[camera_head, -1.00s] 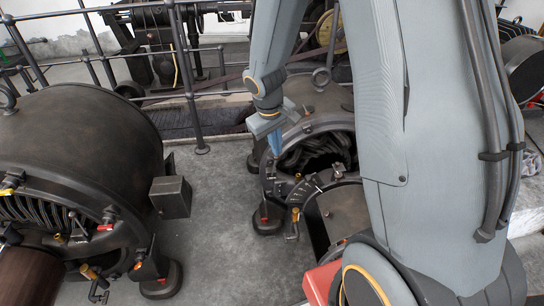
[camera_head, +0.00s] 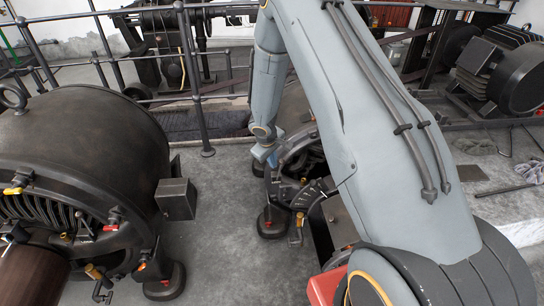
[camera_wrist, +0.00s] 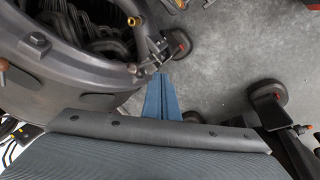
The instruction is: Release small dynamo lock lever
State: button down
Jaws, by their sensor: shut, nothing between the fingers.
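The small dynamo (camera_head: 290,150) stands in the middle of the head view, partly hidden behind my arm. A small brass-handled lever (camera_head: 298,232) hangs at its lower front, and a red-marked part (camera_head: 268,215) sits at its foot. I cannot tell for certain which part is the lock lever. My gripper (camera_head: 268,158) is at the left side of the small dynamo's ring. In the wrist view its blue fingers (camera_wrist: 160,82) are together and empty, beside the dark ring frame (camera_wrist: 95,70). A brass knob (camera_wrist: 134,22) shows there, apart from the fingertips.
The large dynamo (camera_head: 85,130) fills the left, with a dark box (camera_head: 176,199) on its side. Grey floor (camera_head: 215,245) lies clear between the machines. A railing (camera_head: 195,95) runs behind. A dark motor (camera_head: 500,75) stands at the back right.

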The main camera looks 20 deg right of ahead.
jog(key=w+d+f+p, duration=0.2)
jog(key=w+d+f, duration=0.1)
jog(key=f, duration=0.1)
jog(key=shift+w+d+f, duration=0.15)
jog(key=shift+w+d, duration=0.25)
jog(key=shift+d, duration=0.1)
jog(key=shift+s+d+f+b, duration=0.1)
jog(key=shift+s+d+b, duration=0.05)
jog(key=shift+d+b, duration=0.4)
jog(key=shift+s+d+b, duration=0.15)
jog(key=shift+d+b, duration=0.3)
jog(key=shift+d, duration=0.15)
jog(key=shift+a, duration=0.1)
